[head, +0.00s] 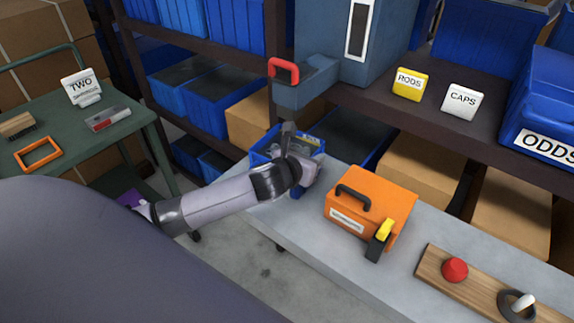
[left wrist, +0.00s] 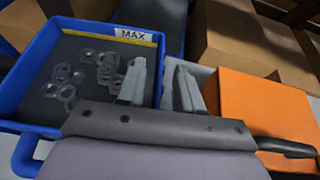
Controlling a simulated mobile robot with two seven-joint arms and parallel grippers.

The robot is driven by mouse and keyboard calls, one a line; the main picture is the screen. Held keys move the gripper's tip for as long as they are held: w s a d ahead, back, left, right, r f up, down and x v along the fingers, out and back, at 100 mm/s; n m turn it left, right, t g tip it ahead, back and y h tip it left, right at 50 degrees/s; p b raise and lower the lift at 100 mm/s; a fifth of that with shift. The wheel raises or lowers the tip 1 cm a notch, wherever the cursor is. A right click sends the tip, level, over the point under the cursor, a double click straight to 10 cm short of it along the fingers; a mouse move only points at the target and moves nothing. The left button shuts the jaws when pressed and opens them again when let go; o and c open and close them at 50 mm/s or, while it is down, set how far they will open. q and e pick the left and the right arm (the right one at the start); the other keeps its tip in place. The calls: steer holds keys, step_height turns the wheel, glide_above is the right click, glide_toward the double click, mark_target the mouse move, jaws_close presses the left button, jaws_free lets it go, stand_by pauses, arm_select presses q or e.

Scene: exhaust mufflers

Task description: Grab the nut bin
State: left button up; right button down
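The nut bin (head: 258,158) is a blue open tray at the far left end of the grey workbench, partly hidden by my left gripper (head: 291,140). In the left wrist view the bin (left wrist: 28,70) fills the left side, with several metal nuts (left wrist: 68,88) on its dark floor and a "MAX" label inside its far wall. A blue handle (left wrist: 22,158) shows at its near left corner. In that view my left gripper (left wrist: 158,85) is open, one finger over the bin's inside and the other beyond its right wall. Contact cannot be told. My right gripper is not in view.
An orange case (head: 372,200) with a black handle stands right of the bin. Shelves with blue bins rise behind the bench. A green cart (head: 60,135) stands at the left.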

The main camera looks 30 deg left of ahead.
arm_select(q)
jaws_close()
stand_by(1.5)
